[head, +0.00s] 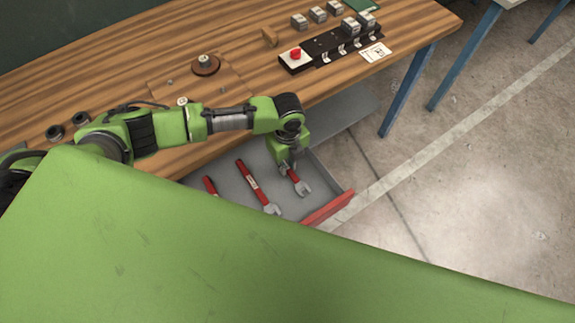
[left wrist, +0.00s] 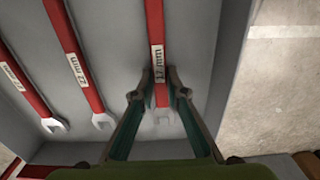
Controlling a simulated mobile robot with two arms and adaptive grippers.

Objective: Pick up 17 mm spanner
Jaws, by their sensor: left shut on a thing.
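My left gripper (head: 287,168) reaches down into the open drawer and is shut on the rightmost red-handled spanner (head: 302,187). In the left wrist view its fingers (left wrist: 160,96) close around the red handle (left wrist: 154,22) just below a white label, which seems to end in "mm"; its number is hard to read. The spanner's grey jaw end is partly hidden between the fingers. I cannot tell whether it is clear of the drawer floor. Two other labelled spanners lie to its left, the middle one (head: 251,183) and the left one (head: 210,186). My right gripper is not in view.
The grey drawer has a red front (head: 328,210) and stands out from under the wooden workbench (head: 130,63). On the bench are a red-button box (head: 295,59), a black fixture with metal blocks (head: 340,42) and a round brown part (head: 206,65). Open floor lies at right.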

